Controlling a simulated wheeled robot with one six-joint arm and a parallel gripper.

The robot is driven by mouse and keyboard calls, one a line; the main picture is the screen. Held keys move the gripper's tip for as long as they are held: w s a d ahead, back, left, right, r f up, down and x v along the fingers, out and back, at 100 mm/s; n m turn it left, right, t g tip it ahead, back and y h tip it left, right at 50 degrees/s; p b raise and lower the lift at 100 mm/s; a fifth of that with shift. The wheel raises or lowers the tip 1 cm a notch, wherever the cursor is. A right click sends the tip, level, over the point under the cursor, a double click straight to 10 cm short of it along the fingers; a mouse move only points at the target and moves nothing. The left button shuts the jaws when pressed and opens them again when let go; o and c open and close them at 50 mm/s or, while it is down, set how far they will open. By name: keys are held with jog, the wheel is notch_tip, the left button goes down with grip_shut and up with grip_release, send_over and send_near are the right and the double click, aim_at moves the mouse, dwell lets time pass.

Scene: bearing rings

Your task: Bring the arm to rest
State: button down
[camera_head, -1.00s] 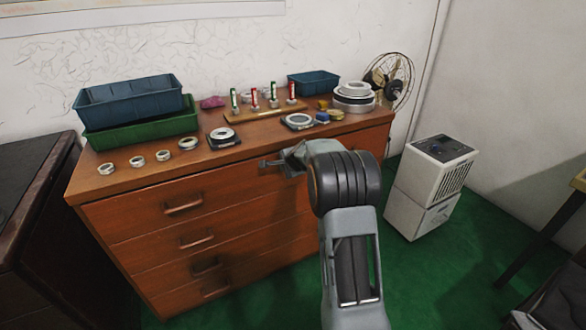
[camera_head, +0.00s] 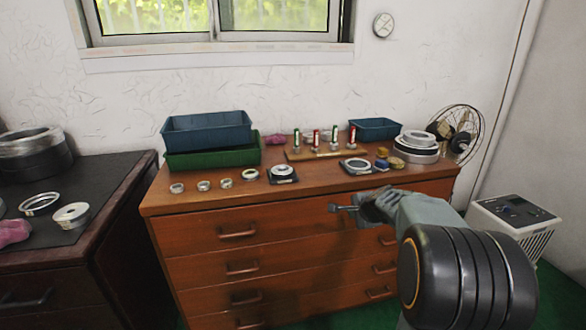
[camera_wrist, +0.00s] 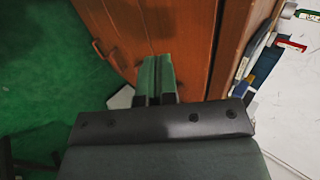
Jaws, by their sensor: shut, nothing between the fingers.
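My gripper (camera_head: 345,208) is in front of the wooden drawer chest (camera_head: 200,238), just below the level of its top. It points to the left in the head view, and my arm comes in from the lower right. In the wrist view the two fingers of my gripper (camera_wrist: 156,80) lie side by side, shut, with nothing between them. The chest's drawer fronts (camera_wrist: 165,30) show beyond them in the wrist view. My gripper appears apart from the chest and the things on it.
On the chest stand bearing rings (camera_head: 249,174), square fixtures (camera_head: 283,174), a peg board (camera_head: 322,153), a blue bin (camera_head: 205,132) on a green bin (camera_head: 205,158), and stacked rings (camera_head: 414,151). A dark cabinet (camera_head: 110,205) is left, a white appliance (camera_head: 515,212) right.

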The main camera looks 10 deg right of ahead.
jog(key=s+a+r+n+g+y+p, duration=0.1)
jog(key=s+a+r+n+p, duration=0.35)
jog(key=a+r+p, duration=0.2)
jog(key=s+a+r+n+g+p, duration=0.1)
jog(key=s+a+r+n+p, duration=0.35)
jog(key=r+p, duration=0.3)
jog(key=s+a+r+n+g+p, duration=0.2)
jog(key=s+r+n+p, duration=0.2)
jog(key=s, duration=0.4)
jog(key=s+a+r+n+g+h+p, duration=0.1)
jog(key=s+a+r+n+p, duration=0.1)
jog(key=s+r+n+p, duration=0.2)
jog(key=s+r+p, duration=0.3)
jog(key=s+p, duration=0.1)
jog(key=shift+s+a+n+g+p, duration=0.3)
jog(key=shift+a+g+p, duration=0.05)
jog(key=shift+g+p, duration=0.05)
